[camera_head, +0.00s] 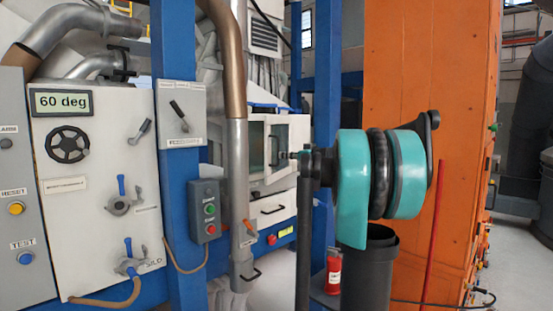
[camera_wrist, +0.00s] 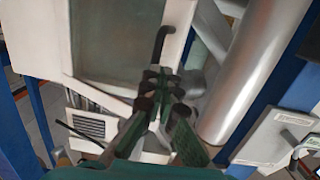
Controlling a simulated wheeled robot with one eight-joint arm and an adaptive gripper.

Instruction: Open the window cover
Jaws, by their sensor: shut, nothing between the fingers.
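The window cover (camera_head: 257,147) is a white-framed panel with a greyish pane, partly behind a metal pipe in the head view. In the wrist view the cover (camera_wrist: 180,14) fills the upper left, with its pane to the left of a dark bent handle (camera_wrist: 160,42) on the frame. Whether the cover is shut against its housing is hard to tell. My gripper (camera_wrist: 160,74) is shut and empty, its tips close to the lower end of the handle; contact cannot be made out. In the head view my gripper (camera_head: 287,155) points left at the cover's right side.
A metal pipe (camera_head: 238,170) and a blue post (camera_head: 183,170) stand left of the cover. A start/stop box (camera_head: 208,210) hangs beside them. An orange cabinet (camera_head: 410,90) stands behind my arm.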

